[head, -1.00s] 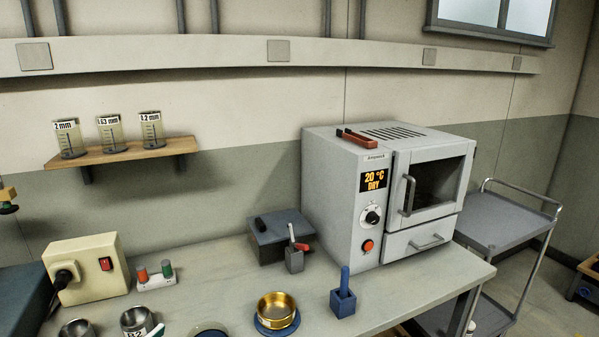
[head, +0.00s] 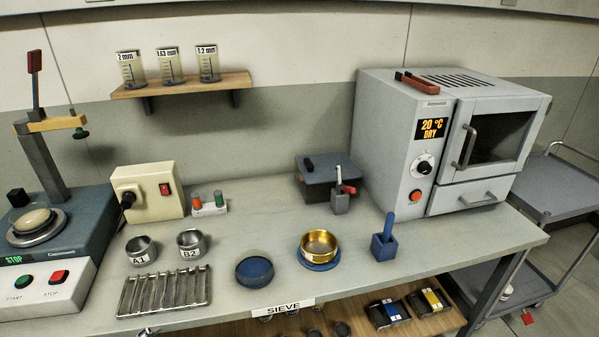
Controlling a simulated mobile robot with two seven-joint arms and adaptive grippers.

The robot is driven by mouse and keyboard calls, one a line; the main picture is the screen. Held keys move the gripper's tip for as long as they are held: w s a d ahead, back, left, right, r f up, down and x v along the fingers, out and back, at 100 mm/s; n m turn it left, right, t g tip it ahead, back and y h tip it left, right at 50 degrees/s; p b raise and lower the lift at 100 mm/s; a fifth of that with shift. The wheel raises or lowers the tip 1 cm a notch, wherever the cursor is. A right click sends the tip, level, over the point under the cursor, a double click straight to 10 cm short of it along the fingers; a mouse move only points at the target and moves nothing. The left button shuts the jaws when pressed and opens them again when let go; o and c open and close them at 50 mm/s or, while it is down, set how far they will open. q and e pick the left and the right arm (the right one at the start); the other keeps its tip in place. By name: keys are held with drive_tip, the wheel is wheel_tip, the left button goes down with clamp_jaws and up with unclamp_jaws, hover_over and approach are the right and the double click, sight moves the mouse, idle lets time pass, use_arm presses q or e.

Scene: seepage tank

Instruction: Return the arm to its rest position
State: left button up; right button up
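Neither of my grippers nor my arms shows in the head view, so their pose is hidden. The bench (head: 290,203) fills the middle of the view with lab gear on it. A brass sieve (head: 319,243) sits on a round blue base. A dark blue round dish (head: 254,271) stands to its left. Two metal cups, A1 (head: 141,250) and B2 (head: 191,243), stand behind a metal rack (head: 164,292).
The grey oven (head: 392,140) reads 20 °C DRY, its door shut, red-handled tongs on top. A cream switch box (head: 150,190), blue holder (head: 384,247), beaker shelf (head: 185,85), lower shelf (head: 350,325) and trolley (head: 560,185) surround the work area.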

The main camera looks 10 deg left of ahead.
use_arm(q)
drive_tip(key=d+f+n+t+h, duration=0.2)
drive_tip(key=d+f+h, duration=0.3)
drive_tip(key=d+f, duration=0.6)
wheel_tip(320, 180, down, 3)
drive_tip(key=shift+s+d+r+n+t+h, duration=0.15)
drive_tip(key=shift+s+d+n+t+h, duration=0.15)
drive_tip(key=shift+d+n+t, duration=0.15)
use_arm(e)
drive_tip(key=d+f, duration=0.1)
drive_tip(key=s+d+f, duration=0.1)
drive_tip(key=shift+s+d+f+h, duration=0.1)
drive_tip(key=shift+f+h, duration=0.3)
drive_tip(key=shift+r, duration=0.1)
use_arm(q)
drive_tip(key=shift+w, duration=0.1)
drive_tip(key=shift+c, duration=0.5)
use_arm(e)
drive_tip(key=shift+c, duration=0.5)
